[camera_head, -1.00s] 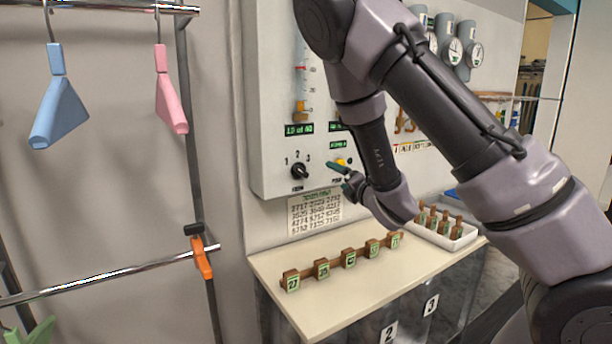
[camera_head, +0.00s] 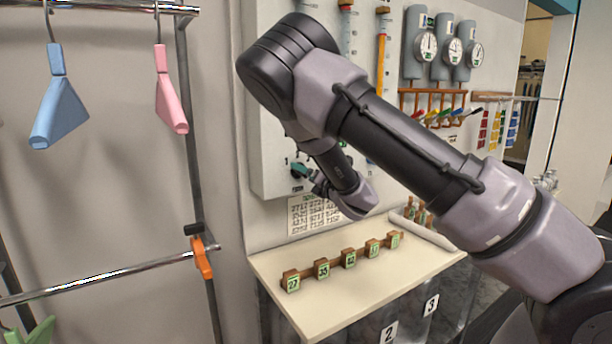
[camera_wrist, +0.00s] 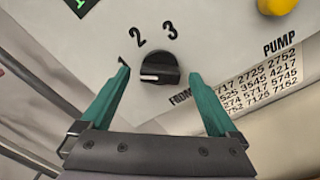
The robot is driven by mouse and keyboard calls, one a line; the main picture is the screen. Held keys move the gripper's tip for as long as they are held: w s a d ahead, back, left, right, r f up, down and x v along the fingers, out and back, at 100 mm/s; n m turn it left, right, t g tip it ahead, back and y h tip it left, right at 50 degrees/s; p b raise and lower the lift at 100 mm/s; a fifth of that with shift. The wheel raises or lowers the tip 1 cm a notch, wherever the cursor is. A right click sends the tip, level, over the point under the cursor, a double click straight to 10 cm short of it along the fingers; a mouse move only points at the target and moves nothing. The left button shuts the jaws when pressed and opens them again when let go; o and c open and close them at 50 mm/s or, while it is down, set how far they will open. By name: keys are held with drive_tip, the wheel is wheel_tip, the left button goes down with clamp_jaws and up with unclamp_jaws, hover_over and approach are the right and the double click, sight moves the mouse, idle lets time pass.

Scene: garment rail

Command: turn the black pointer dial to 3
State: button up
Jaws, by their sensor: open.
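The black pointer dial (camera_wrist: 158,68) is on the light panel, with the numbers 1, 2 and 3 in an arc above and left of it in the wrist view. Its white mark is on its left side, pointing left, just below the 1. My gripper (camera_wrist: 159,76) is open, with one teal finger on each side of the dial and a visible gap to it on both sides. How deep the fingertips reach is hard to tell. In the head view my gripper (camera_head: 303,172) covers the dial; only the 1 shows clearly beside it.
A yellow knob (camera_wrist: 278,5) is on the panel at upper right in the wrist view. A printed number sheet (camera_head: 312,214) is below the dial. A shelf (camera_head: 325,320) with numbered wooden blocks (camera_head: 348,258) lies below. A metal rail with hangers stands at left.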

drive_tip(key=shift+w, duration=0.1)
drive_tip(key=c, duration=1.4)
drive_tip(key=m, duration=1.9)
drive_tip(key=shift+m, duration=0.3)
drive_tip(key=shift+f+m, duration=0.1)
drive_tip(key=shift+m, duration=0.2)
